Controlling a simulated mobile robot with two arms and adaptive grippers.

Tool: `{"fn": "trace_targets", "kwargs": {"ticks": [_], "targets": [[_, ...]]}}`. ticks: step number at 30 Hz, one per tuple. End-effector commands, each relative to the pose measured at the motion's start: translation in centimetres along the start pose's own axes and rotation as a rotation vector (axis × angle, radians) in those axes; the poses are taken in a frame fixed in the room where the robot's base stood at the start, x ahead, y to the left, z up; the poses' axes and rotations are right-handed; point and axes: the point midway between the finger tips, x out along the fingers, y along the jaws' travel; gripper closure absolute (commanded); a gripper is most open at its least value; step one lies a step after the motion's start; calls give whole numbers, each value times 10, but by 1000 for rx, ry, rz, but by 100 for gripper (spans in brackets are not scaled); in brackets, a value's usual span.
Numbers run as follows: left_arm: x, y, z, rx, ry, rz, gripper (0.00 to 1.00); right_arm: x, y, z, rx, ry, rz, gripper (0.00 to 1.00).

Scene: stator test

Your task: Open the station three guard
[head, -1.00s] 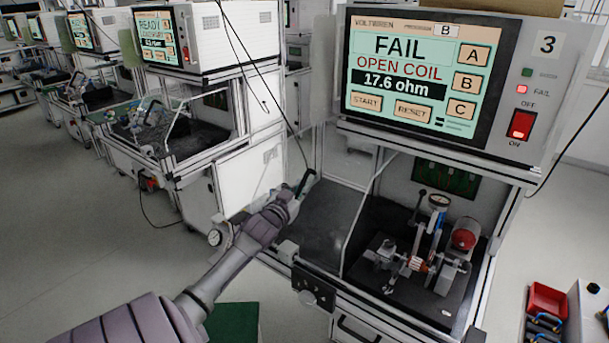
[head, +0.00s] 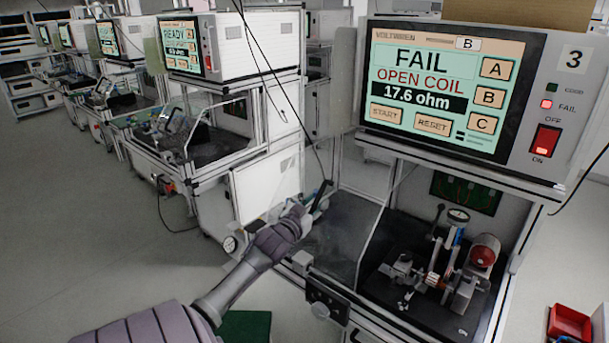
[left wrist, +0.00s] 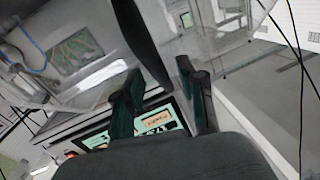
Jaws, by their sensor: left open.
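Station three (head: 572,110) stands at the right in the head view, with a screen reading FAIL, OPEN COIL. Its clear guard (head: 345,235) shows as a see-through panel with a thin pale edge, left of the fixture (head: 440,275). How far the guard stands open is hard to tell. My left gripper (head: 319,197) is at the left side of the station's opening, by the guard. In the left wrist view its two dark green fingers (left wrist: 163,98) are apart. A dark bar (left wrist: 138,35) runs down between them; I cannot tell whether they touch it. My right gripper is out of view.
A gauge (head: 458,215) and a red round part (head: 484,252) stand on the fixture. Another station (head: 225,115) stands behind at the left. A red bin (head: 570,325) sits at lower right. A thin cable hangs close above my left gripper. Open floor lies at left.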

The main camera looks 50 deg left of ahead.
Motion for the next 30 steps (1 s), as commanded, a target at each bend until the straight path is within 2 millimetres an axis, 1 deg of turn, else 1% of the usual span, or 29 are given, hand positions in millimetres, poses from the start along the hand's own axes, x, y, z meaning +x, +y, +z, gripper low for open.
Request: {"fn": "trace_targets", "kwargs": {"ticks": [1,6,9,13,18,30], "targets": [[-11,0,2,0,-2,1,60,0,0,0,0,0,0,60],[-49,0,2,-1,-3,1,60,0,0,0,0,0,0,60],[-69,0,2,-1,-3,1,60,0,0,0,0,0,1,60],[-89,0,1,-1,-2,0,60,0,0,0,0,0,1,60],[-101,0,0,0,-1,0,60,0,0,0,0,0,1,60],[-102,0,0,1,0,0,60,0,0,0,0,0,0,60]]}}
